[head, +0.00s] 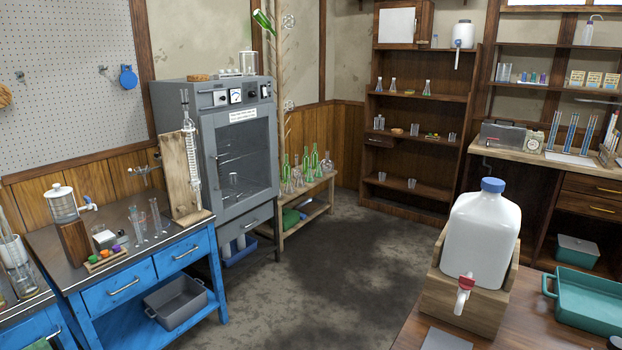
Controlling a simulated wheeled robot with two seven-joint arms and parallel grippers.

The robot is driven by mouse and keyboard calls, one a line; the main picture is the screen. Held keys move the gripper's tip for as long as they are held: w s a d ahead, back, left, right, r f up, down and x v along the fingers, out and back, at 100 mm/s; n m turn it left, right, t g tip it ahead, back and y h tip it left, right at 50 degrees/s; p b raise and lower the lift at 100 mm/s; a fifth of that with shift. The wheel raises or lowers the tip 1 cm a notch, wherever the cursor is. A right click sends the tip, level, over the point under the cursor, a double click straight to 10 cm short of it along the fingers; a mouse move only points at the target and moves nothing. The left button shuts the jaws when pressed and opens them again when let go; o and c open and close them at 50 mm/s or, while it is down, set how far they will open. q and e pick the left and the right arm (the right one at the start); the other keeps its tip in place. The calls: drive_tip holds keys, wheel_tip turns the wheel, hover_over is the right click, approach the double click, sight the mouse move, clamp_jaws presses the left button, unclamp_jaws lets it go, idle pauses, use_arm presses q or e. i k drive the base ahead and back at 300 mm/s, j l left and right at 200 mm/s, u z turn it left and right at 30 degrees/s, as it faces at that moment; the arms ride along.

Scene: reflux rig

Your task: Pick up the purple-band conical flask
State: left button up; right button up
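I cannot make out a purple band on any conical flask. Several small clear conical flasks stand on the upper shelf of the dark wooden shelving at the back, among them a left one (379,85), a middle one (392,85) and a right one (428,87). They are too small for any band colour to be told. Clear and green glass vessels (306,168) stand on the low wooden rack beside the grey oven. Neither of my grippers is in view.
The blue bench (125,287) at left holds glassware and a condenser stand. A grey oven (245,160) stands behind it. A white carboy (480,238) in a wooden cradle and a teal tray (588,300) occupy the near right table. The floor (330,270) between is clear.

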sight(310, 178)
drive_tip(key=u, duration=2.2)
drive_tip(key=z, duration=2.15)
drive_tip(key=i+j+u, duration=0.55)
drive_tip(key=i+u, duration=0.15)
drive_tip(key=i, duration=0.15)
drive_tip(key=i+j+z, duration=0.15)
drive_tip(key=i, duration=0.3)
drive_tip(key=i+j+z, duration=0.1)
drive_tip(key=i, duration=0.4)
